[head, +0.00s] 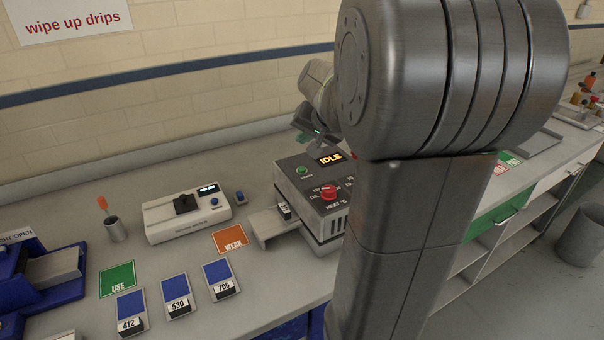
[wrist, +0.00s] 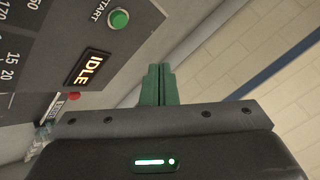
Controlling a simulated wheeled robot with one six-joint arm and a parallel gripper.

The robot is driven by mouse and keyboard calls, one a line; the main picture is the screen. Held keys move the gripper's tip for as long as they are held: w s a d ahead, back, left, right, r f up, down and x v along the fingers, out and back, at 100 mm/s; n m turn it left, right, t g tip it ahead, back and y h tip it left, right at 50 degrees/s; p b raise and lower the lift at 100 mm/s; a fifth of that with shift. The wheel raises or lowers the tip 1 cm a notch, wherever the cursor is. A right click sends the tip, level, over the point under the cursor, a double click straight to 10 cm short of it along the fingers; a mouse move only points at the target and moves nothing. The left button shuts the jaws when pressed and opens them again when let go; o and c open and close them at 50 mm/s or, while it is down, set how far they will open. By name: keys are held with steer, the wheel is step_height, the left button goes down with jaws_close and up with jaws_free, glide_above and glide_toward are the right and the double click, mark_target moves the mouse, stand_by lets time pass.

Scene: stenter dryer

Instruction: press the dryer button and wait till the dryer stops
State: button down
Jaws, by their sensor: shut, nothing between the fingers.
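The dryer (head: 290,196) is a grey box on the bench with a dark sloped top panel. Its green start button (head: 302,171) also shows in the wrist view (wrist: 118,19), beside the word START. The display (head: 329,158) reads IDLE in lit letters, and it reads the same in the wrist view (wrist: 90,68). In the head view my arm hides the dryer's right side.
A white meter (head: 187,216) stands left of the dryer. A cup (head: 115,229), a green USE card (head: 117,279), an orange WEAK card (head: 231,239) and blue numbered cards (head: 181,296) lie around the front left. A wall runs behind the bench.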

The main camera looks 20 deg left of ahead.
steer(key=b, duration=0.4)
glide_above(304, 173)
step_height(304, 173, down, 6)
steer(key=shift+r, duration=0.1)
stand_by(1.7)
steer(key=shift+f+b, duration=0.4)
steer(key=shift+f, duration=0.05)
steer(key=shift+f+b, duration=0.45)
steer(key=shift+f, duration=0.05)
stand_by(0.4)
steer(key=shift+r, duration=0.1)
steer(key=shift+r+p, duration=0.65)
steer(key=shift+r, duration=0.2)
step_height(304, 173, up, 5)
steer(key=p, duration=0.3)
steer(key=shift+p, duration=0.35)
